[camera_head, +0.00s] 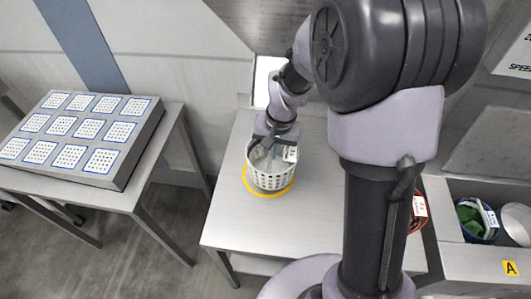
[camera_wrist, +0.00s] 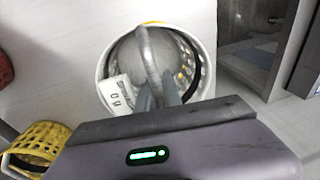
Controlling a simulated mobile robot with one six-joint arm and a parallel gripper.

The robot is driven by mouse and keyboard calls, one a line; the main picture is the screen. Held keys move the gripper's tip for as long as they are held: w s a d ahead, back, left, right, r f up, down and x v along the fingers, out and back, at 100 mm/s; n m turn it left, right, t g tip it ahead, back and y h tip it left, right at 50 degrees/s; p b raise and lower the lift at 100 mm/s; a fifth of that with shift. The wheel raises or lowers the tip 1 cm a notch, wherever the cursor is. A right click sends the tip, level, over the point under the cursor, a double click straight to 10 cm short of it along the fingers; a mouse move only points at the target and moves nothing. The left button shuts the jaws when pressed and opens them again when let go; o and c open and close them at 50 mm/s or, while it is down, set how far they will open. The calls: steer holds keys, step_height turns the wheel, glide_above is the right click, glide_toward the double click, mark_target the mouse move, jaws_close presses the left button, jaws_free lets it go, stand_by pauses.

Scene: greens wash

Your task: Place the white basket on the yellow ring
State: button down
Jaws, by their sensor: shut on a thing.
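The white basket (camera_head: 270,177) is upright over the yellow ring (camera_head: 274,193) on the grey table. I cannot tell whether the base touches the table. My gripper (camera_head: 272,142) reaches down from above and is shut on the basket's handle. In the wrist view the white basket (camera_wrist: 103,72) shows its round rim, a curved grey handle and a white label. The gripper fingers (camera_wrist: 158,95) close on the handle. Small bits of yellow show through the basket's holes.
A yellow basket (camera_wrist: 40,143) stands nearby in the wrist view. A red basket (camera_head: 418,210) is partly behind my arm. A blue basket with greens (camera_head: 476,219) sits in a trough at right. A panel of framed squares (camera_head: 85,135) stands on the left table.

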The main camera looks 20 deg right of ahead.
mark_target(265, 164)
steer(key=shift+w+a+f, duration=0.1)
steer(key=shift+w, duration=0.4)
steer(key=shift+w+a+f, duration=0.1)
steer(key=shift+w, duration=0.35)
step_height(265, 164, down, 4)
steer(key=shift+r+b, duration=0.15)
steer(key=shift+b, duration=1.05)
steer(key=shift+r, duration=0.2)
steer(key=shift+f, duration=0.1)
steer(key=c, duration=1.5)
jaws_free()
